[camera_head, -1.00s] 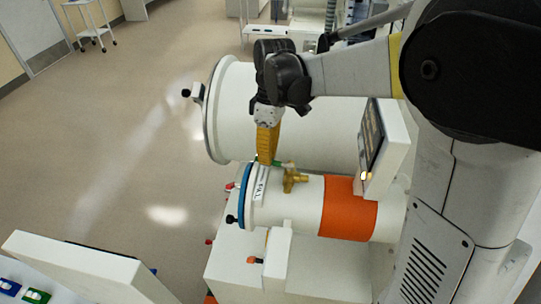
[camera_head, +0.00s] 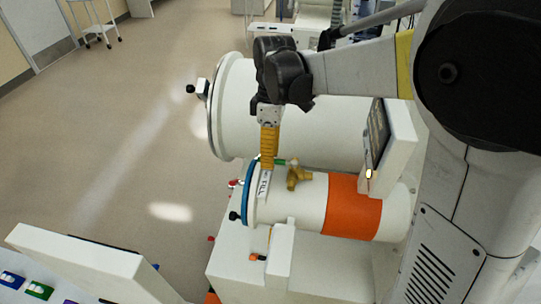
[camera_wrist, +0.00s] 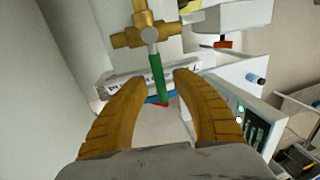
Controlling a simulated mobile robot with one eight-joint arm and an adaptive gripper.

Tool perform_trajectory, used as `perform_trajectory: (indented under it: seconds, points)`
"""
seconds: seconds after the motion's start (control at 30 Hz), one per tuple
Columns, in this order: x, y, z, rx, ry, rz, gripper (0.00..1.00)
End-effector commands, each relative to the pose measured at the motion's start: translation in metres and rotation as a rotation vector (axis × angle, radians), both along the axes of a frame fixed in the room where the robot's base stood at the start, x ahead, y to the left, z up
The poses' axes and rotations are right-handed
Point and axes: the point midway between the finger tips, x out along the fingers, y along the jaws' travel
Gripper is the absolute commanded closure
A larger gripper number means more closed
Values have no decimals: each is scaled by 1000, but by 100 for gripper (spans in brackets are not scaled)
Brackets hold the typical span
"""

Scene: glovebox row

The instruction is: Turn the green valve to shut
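The green valve has a brass body (camera_head: 298,176) on top of the small white cylinder (camera_head: 305,202). Its green lever handle (camera_head: 281,162) points left, along the cylinder towards the blue-ringed end. In the wrist view the handle (camera_wrist: 158,78) runs from the brass body (camera_wrist: 146,32) down between my fingers. My gripper (camera_wrist: 158,82) is open, one yellow finger on each side of the handle, with a visible gap to both. In the head view my gripper (camera_head: 267,164) points down at the handle's outer end, which the fingers partly hide.
A larger white cylinder (camera_head: 290,110) lies behind the valve. A screen box (camera_head: 388,145) stands to the right, above the orange band (camera_head: 352,207). Open floor (camera_head: 120,150) is at the left.

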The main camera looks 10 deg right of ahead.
Motion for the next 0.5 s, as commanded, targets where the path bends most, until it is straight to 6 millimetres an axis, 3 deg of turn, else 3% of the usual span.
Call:
perform_trajectory:
  seconds: [0.33, 0.5]
  points:
    - [1, -1, 4, 0, 0, -1, 65]
    - [5, -2, 29, 0, 0, -1, 65]
